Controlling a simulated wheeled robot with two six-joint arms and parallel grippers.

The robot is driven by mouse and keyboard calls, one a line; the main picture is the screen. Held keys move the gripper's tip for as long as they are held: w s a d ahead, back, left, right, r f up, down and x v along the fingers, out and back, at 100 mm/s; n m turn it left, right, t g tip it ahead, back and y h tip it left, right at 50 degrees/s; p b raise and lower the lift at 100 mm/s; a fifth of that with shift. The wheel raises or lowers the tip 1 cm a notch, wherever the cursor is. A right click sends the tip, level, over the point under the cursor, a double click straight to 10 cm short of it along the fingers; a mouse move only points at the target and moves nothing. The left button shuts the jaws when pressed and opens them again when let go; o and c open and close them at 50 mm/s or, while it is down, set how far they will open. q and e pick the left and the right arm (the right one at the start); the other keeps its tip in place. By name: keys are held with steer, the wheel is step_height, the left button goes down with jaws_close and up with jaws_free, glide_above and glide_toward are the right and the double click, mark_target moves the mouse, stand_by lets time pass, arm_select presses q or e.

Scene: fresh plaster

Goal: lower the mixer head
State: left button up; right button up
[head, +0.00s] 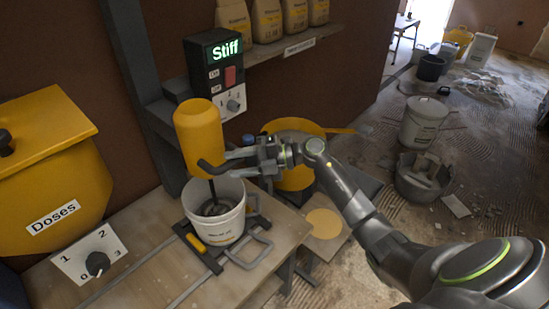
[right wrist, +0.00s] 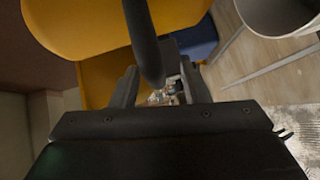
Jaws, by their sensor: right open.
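The mixer head (head: 198,135) is a yellow cylinder on a dark upright post. Its stirring shaft points down into a white bucket (head: 225,228), which holds grey material. A dark curved handle (head: 210,169) sticks out at the head's lower front. My right gripper (head: 232,161) is open at this handle. In the right wrist view the dark handle bar (right wrist: 146,40) runs between the two spread fingers (right wrist: 160,78), with the yellow head (right wrist: 70,25) behind. I cannot tell whether a finger touches the bar. My left gripper is not in view.
A control box (head: 217,75) reading "Stiff" is above the head. A yellow "Doses" hopper (head: 55,180) and a numbered dial (head: 97,262) are at left. The bucket stands in a dark frame on the bench (head: 150,285). Bags (head: 267,20) line a shelf; buckets stand on the floor at right.

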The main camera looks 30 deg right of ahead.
steer(key=b+v, duration=0.4)
steer(key=v, duration=1.1)
steer(key=shift+d, duration=0.45)
